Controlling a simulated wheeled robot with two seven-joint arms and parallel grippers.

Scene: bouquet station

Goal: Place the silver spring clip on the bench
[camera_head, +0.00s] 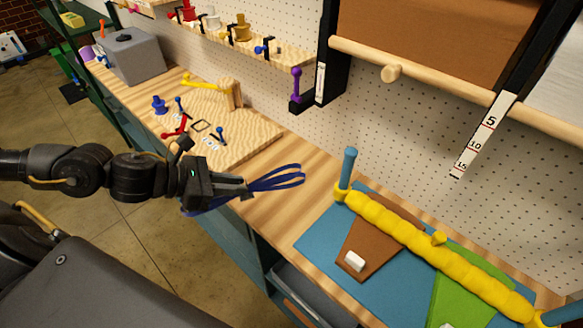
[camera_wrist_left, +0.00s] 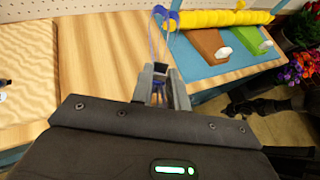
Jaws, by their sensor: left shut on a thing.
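My left gripper (camera_head: 243,187) is shut on a dark blue looped thing (camera_head: 278,178), held in the air in front of the bench (camera_head: 285,212). In the left wrist view its blue loops (camera_wrist_left: 174,16) stick out past the fingertips (camera_wrist_left: 161,78), with thin pale strands running up from the jaws. I cannot tell whether this is the spring clip; no clearly silver clip shows elsewhere. In the left wrist view, a dark arm (camera_wrist_left: 268,104) at the right seems to be my right one; its jaws cannot be made out.
A wooden board (camera_head: 245,146) with small coloured pieces lies at the left. A blue mat (camera_head: 312,240) bears brown and green pieces and a long yellow roll (camera_head: 400,232). Bare bench lies between board and mat. A grey box (camera_head: 130,55) stands farther back.

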